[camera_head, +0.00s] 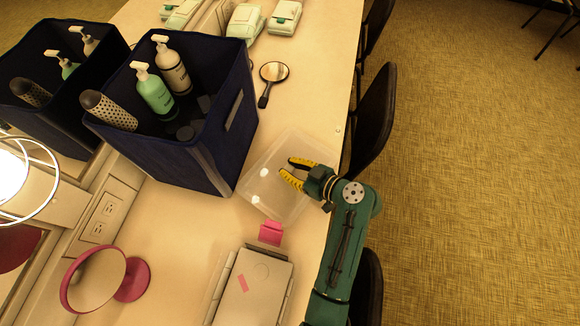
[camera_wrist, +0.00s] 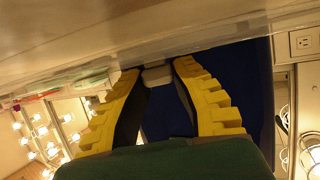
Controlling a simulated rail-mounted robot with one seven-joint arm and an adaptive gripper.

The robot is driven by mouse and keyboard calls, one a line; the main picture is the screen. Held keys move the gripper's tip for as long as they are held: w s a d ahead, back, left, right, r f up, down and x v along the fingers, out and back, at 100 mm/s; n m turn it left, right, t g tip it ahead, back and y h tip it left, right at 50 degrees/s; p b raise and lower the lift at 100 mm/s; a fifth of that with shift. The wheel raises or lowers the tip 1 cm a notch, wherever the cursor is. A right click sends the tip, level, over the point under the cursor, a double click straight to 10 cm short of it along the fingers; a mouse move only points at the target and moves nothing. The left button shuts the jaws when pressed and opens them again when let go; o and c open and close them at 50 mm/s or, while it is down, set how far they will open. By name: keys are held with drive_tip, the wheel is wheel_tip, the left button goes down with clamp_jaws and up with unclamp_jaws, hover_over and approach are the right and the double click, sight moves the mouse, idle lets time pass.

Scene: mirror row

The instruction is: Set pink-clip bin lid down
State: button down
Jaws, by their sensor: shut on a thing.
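The bin lid is a clear, nearly see-through panel (camera_head: 262,180) at the table's right edge in the head view, with a pink clip (camera_head: 270,233) at its near end. My gripper (camera_head: 286,166) reaches in from the right, over the panel. In the wrist view its yellow fingers (camera_wrist: 156,72) close on a small pale block (camera_wrist: 156,77), which looks like the lid's grip. A thin clear edge with a reddish-pink strip (camera_wrist: 38,97) shows at left there. I cannot tell how far the lid is above the table or what lies under it.
A dark blue bin (camera_head: 185,165) with bottles and a brush stands just left of the lid. A hand mirror (camera_head: 270,78) lies beyond it. A grey case (camera_head: 255,290) lies nearer, and a pink round mirror (camera_head: 98,280) stands at left. Dark chairs (camera_head: 374,120) line the table's right edge.

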drive_tip(key=shift+f+b, duration=0.4)
drive_tip(key=shift+b, duration=0.05)
drive_tip(key=shift+f, duration=0.2)
